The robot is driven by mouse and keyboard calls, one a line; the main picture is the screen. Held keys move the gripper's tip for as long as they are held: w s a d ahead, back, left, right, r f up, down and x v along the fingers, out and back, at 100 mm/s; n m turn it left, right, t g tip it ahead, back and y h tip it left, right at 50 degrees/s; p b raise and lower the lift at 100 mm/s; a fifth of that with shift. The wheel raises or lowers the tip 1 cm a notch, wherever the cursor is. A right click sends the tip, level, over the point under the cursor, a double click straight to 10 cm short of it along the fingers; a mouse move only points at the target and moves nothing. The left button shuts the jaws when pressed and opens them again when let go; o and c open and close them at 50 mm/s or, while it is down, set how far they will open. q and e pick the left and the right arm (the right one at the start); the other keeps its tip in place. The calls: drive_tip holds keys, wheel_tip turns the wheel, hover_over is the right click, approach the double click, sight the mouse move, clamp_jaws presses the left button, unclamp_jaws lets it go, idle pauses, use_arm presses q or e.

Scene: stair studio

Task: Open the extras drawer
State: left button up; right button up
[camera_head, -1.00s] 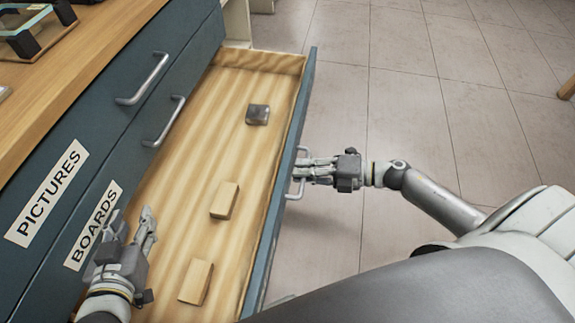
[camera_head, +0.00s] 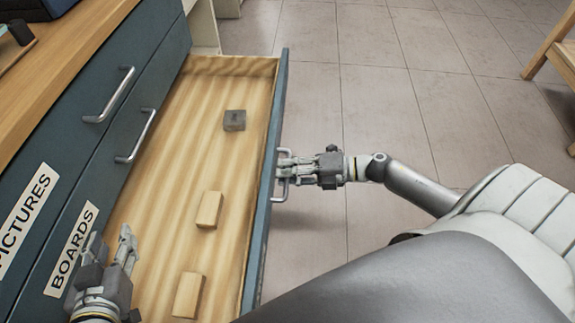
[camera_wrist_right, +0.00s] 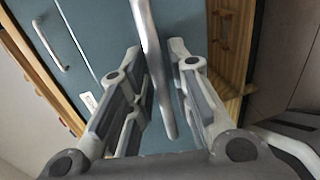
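A wooden drawer with a blue-green front (camera_head: 262,215) stands well pulled out below the drawer labelled BOARDS; no label shows on its own front from here. Its metal handle (camera_head: 281,190) is on the outer face and also shows in the right wrist view (camera_wrist_right: 150,45). My right gripper (camera_head: 285,167) is at this handle. In the right wrist view its two fingers (camera_wrist_right: 160,85) stand apart on either side of the handle bar, with narrow gaps. My left gripper (camera_head: 108,252) is open and empty, above the drawer's near left part, beside the cabinet front.
The drawer holds a dark block (camera_head: 234,120) and two light wooden blocks (camera_head: 209,210) (camera_head: 187,295). The PICTURES (camera_head: 25,215) and BOARDS (camera_head: 72,248) drawers are shut. Tiled floor (camera_head: 400,120) to the right is clear, up to a wooden stool or chair (camera_head: 550,50) at the far right.

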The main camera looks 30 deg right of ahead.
drive_tip(key=v, duration=1.2)
idle(0.3)
